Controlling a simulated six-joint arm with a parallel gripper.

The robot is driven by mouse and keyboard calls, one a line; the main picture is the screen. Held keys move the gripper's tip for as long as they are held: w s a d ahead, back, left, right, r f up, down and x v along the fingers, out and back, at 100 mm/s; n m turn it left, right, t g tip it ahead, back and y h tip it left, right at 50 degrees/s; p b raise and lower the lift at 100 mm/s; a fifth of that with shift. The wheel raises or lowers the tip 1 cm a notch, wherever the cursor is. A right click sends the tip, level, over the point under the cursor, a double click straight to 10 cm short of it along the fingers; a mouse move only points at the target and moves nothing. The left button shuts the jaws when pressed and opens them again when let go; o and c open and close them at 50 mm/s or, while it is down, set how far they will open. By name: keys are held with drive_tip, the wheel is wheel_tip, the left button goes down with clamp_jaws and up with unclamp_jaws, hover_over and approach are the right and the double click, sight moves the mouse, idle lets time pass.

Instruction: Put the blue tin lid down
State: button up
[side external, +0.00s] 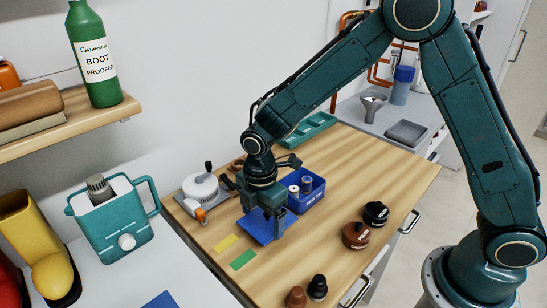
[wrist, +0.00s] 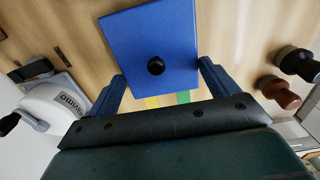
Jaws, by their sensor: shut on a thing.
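The blue tin lid (side external: 256,229) is a flat blue square. In the wrist view the lid (wrist: 150,40) shows a black knob (wrist: 156,66) in its middle. My gripper (side external: 269,224) is shut on the lid. In the wrist view my gripper's fingers (wrist: 163,85) sit at the lid's left and right edges. The lid is over or on the wooden bench; I cannot tell how high. The open blue tin (side external: 311,203) stands just behind and right of my gripper, with a white and a grey cylinder inside. My gripper hides part of the tin.
A yellow strip (side external: 226,243) and a green strip (side external: 243,260) lie in front of the lid. A white device (side external: 200,187) stands at left. Brown and black knobbed pieces (side external: 355,235) stand at right and front. A green tray (side external: 308,128) lies behind. The bench is clear right of the tin.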

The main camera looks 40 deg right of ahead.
sight(262, 223)
drive_tip(key=shift+f, duration=1.05)
drive_tip(key=shift+f, duration=0.2)
drive_tip(key=o, duration=0.8)
drive_tip(key=shift+r, duration=0.2)
wheel_tip(262, 223, up, 12)
